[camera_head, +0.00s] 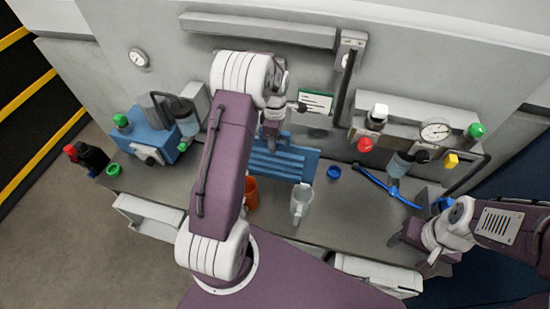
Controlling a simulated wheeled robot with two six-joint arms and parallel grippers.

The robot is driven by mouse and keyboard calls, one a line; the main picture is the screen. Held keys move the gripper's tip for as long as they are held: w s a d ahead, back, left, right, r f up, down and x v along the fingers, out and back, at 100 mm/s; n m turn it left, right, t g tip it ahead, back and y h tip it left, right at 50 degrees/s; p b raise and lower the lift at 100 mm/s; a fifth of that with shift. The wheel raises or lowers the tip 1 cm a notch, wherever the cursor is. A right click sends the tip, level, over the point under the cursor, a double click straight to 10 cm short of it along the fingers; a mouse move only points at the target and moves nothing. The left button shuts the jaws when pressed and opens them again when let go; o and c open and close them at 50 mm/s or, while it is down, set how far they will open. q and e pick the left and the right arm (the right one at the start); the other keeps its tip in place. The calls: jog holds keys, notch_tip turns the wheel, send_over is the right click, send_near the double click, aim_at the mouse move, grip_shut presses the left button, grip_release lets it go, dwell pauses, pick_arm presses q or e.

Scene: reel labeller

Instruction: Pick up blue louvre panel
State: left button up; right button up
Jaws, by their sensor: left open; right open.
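The blue louvre panel (291,163) is a slatted blue plate at the back of the grey worktop, below the wall. My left arm covers part of its left side. My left gripper (270,138) is at the panel's upper left edge, pointing down. It is open, though its fingertips are small and partly hidden; I cannot tell whether they touch the panel. My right gripper (412,247) is open and empty over the right front of the worktop, well away from the panel.
An orange mug (251,194) and a clear jug (301,201) stand in front of the panel. A blue ring (334,172) and a blue handled tool (386,186) lie to its right. A blue machine (152,134) stands at left. Open drawers (150,215) jut out in front.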

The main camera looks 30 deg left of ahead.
pick_arm(q)
jog(key=shift+w+f, duration=0.15)
grip_shut()
dwell(1.3)
